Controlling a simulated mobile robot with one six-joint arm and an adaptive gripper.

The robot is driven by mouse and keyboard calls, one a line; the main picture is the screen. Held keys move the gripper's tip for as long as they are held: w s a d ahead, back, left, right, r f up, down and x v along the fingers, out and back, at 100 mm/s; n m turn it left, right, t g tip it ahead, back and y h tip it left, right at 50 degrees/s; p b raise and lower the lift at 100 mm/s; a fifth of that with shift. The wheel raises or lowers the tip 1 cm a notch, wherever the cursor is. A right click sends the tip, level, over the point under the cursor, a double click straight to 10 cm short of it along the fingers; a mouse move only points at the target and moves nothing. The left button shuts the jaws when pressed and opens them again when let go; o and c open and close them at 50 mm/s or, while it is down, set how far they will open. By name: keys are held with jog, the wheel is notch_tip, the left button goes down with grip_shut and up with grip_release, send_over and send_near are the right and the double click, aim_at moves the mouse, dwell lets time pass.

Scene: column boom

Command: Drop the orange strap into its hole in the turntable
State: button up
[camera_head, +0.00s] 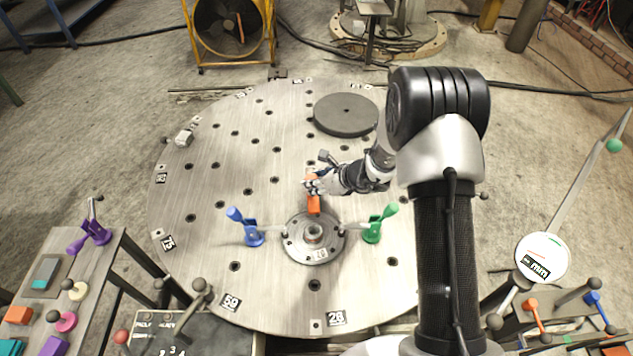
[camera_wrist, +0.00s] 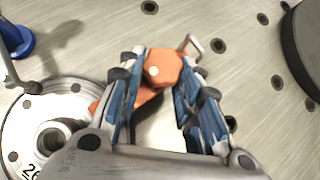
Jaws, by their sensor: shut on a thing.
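The orange strap (camera_head: 314,205) is in my gripper (camera_head: 314,186) above the turntable (camera_head: 205,240), just behind the central flange (camera_head: 314,237). In the wrist view the strap's rounded orange head (camera_wrist: 162,68) sits between the blue-padded fingers of my gripper (camera_wrist: 160,80). More orange reaches down to the left behind a finger, and a bare metal piece shows at upper right. The strap's lower end is partly hidden, and I cannot tell its exact height above the plate. The turntable has many dark holes; which one belongs to the strap is not clear.
A blue clamp (camera_head: 245,228) and a green clamp (camera_head: 380,222) stand either side of the flange. A dark disc (camera_head: 346,114) lies on the turntable behind. A small metal block (camera_head: 184,137) is at the left rim. Side tables with coloured parts stand at both front corners.

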jog(key=shift+f, duration=0.55)
jog(key=shift+f+b, duration=0.35)
jog(key=shift+b, duration=0.05)
jog(key=shift+f, duration=0.15)
jog(key=o, duration=0.8)
jog(key=shift+r+p, duration=2.4)
jog(key=shift+r, duration=1.25)
